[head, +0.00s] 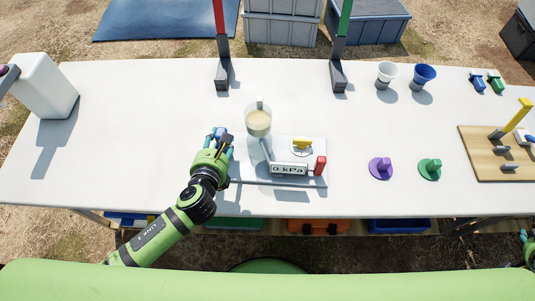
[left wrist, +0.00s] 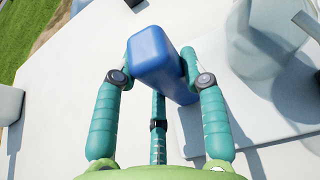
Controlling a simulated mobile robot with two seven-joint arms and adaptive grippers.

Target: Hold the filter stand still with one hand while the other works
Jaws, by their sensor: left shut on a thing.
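The filter stand's grey base plate (head: 240,172) lies on the white table. It carries a clear cup (head: 258,121) with beige contents, a "0 kPa" display (head: 289,169), a yellow-handled valve (head: 301,146) and a red upright piece (head: 320,165). My left gripper (head: 218,136) is at the stand's left edge, its fingers closed around a blue block (left wrist: 158,60). The block is beside the base plate; whether it is joined to it is hidden. A green part at the right edge of the head view may be my right gripper; its fingers cannot be made out.
Purple (head: 381,168) and green (head: 430,169) knobbed discs lie to the right of the stand. White (head: 387,74) and blue (head: 424,76) cups stand at the back right. A wooden board (head: 485,168) is far right, a white container (head: 45,87) far left. Red and green posts stand behind.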

